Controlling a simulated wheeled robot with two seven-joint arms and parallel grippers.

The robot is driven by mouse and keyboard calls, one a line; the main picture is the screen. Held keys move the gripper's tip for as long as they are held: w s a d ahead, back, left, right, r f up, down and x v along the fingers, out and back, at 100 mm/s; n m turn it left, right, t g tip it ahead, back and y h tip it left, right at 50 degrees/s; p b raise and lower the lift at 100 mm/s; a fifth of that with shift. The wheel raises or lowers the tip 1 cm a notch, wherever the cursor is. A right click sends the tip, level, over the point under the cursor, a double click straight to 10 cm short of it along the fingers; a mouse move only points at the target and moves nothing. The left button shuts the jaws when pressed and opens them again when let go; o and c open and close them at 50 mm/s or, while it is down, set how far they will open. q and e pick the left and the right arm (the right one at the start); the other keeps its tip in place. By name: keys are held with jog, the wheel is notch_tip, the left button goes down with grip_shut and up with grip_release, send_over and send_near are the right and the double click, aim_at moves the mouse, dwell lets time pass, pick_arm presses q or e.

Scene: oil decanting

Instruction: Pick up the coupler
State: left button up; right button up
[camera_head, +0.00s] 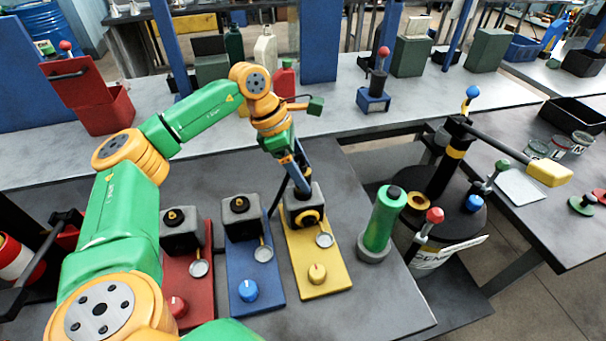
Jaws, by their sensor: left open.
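My left gripper (300,187) reaches down over the yellow plate (325,265), at the dark block (302,207) at that plate's back end. It is open, with its fingertips close to the block's top; contact cannot be told. A black fitting with a yellow ring (309,217) shows on the block's front. Similar grey blocks with black-and-yellow fittings stand on the blue plate (263,285) and the red plate (200,285). No part is plainly marked as the coupler. A black hose-like strip hangs beside my gripper. My right gripper is not in view.
A green cylinder (381,222) stands upright right of the yellow plate. Beyond it is a dark drum (450,222) with a pump and a long yellow-ended handle (549,173). A red open box (105,112) and several cans stand on the back bench. The dark table's front right is clear.

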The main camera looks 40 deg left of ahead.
pick_arm(q)
jog(key=shift+w+a+f, duration=0.1)
jog(key=shift+w, duration=0.05)
jog(key=shift+s, duration=0.2)
jog(key=c, duration=0.8)
jog(key=shift+r, duration=0.2)
jog(key=c, duration=0.4)
jog(key=shift+w, duration=0.1)
grip_shut()
